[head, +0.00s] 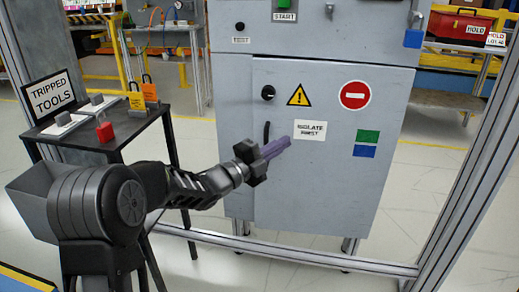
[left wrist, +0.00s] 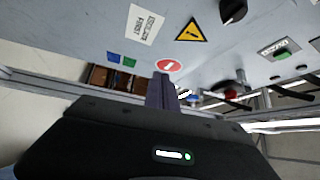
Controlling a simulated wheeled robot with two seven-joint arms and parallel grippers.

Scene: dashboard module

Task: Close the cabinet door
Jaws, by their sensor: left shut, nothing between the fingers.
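The grey cabinet door (head: 325,195) fills the front of the cabinet in the head view. It looks flush or nearly so with the cabinet; I cannot tell if a small gap remains. A dark handle (head: 267,132) is near its left edge, below a black knob (head: 268,93). My left gripper (head: 288,142) is shut and empty, its purple fingers pointing at the door just right of the handle. I cannot tell if they touch it. In the left wrist view the fingers (left wrist: 162,92) show in front of the door's face (left wrist: 75,35). My right gripper is out of view.
A black table (head: 130,130) with a "TRIPPED TOOLS" sign (head: 52,96) stands at the left. Metal frame posts (head: 475,165) and a low rail (head: 300,257) surround the cabinet. A red toolbox (head: 460,24) is at the back right. Floor right of the cabinet is clear.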

